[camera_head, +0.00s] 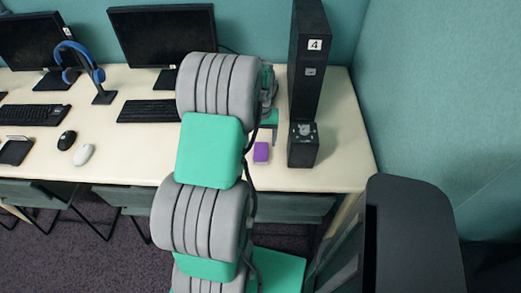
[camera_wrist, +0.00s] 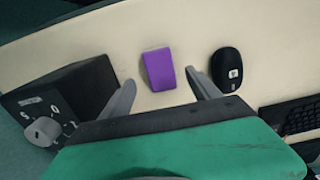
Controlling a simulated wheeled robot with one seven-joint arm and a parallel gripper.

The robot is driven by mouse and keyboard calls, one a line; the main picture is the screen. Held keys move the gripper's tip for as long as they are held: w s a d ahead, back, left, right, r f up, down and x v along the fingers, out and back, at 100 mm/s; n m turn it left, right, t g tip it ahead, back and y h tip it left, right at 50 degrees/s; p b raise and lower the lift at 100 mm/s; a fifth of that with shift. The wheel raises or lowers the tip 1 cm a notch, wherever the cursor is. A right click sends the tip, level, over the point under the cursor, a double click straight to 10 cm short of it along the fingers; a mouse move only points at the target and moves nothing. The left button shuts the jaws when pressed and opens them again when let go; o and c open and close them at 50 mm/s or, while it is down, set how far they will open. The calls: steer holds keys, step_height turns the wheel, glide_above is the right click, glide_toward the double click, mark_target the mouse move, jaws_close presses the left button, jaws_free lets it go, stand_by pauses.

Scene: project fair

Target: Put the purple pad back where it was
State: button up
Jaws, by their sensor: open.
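The purple pad (camera_head: 261,152) lies on the cream desk (camera_head: 335,165), near its front edge, just left of a black box. In the wrist view the purple pad (camera_wrist: 159,70) lies flat beyond my fingertips, about midway between them. My gripper (camera_wrist: 157,84) is open and empty, with one grey finger on each side of the pad's line. I see no contact between the fingers and the pad. In the head view my arm hides most of the gripper.
A black box with a knob (camera_head: 303,145) stands right of the pad, before a tall black tower marked 4 (camera_head: 308,70). In the wrist view a black mouse (camera_wrist: 227,67) lies right of the pad. Keyboards, monitors and a headphone stand (camera_head: 103,95) are further left.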

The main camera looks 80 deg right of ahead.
mark_target(261, 152)
step_height(261, 152, up, 5)
steer(key=w+a+r+n+h, duration=0.1)
steer(key=w+a+r+n, duration=0.25)
steer(key=w+a, duration=0.6)
steer(key=w+a+r+n, duration=0.35)
steer(key=w+a, duration=0.25)
steer(key=w, duration=0.6)
steer(key=w+a+r+n+t, duration=0.1)
steer(key=w+a+n, duration=0.15)
steer(key=a, duration=0.55)
steer(key=w+a+r+n+t, duration=0.1)
steer(key=w+a+r, duration=0.15)
steer(key=a, duration=0.45)
steer(key=s+a+n+t+y, duration=0.1)
steer(key=a+n, duration=0.4)
steer(key=a, duration=1.1)
steer(key=shift+s+a+f, duration=0.3)
steer(key=shift+s+a, duration=0.1)
steer(key=shift+s, duration=0.3)
